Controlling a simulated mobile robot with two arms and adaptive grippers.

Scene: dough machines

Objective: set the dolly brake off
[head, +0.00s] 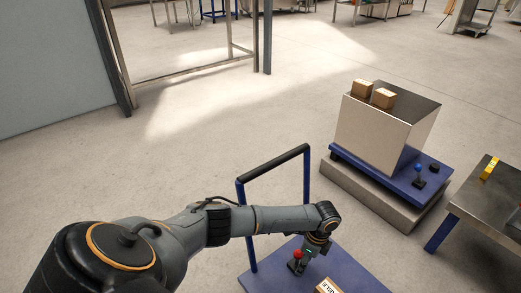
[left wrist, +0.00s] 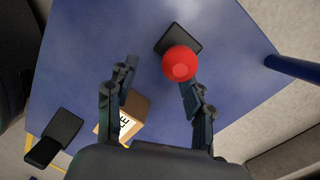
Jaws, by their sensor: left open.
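The blue dolly (head: 350,272) with its upright handle (head: 274,160) stands at the bottom middle of the head view. A lever with a red ball knob (head: 297,254) rises from its deck; the knob (left wrist: 180,63) also shows in the left wrist view, above a black base plate (left wrist: 163,45). My left gripper (left wrist: 158,85) is open and points down at the deck. The knob is near its right finger, ahead of the fingertips and not held; I cannot tell whether they touch. My right gripper is not in view.
A labelled cardboard box (left wrist: 130,112) sits on the deck near the left finger. A second blue platform (head: 400,178) with a steel cabinet (head: 378,133) and a blue knob (head: 418,168) stands to the right. A steel table (head: 478,212) is beside it.

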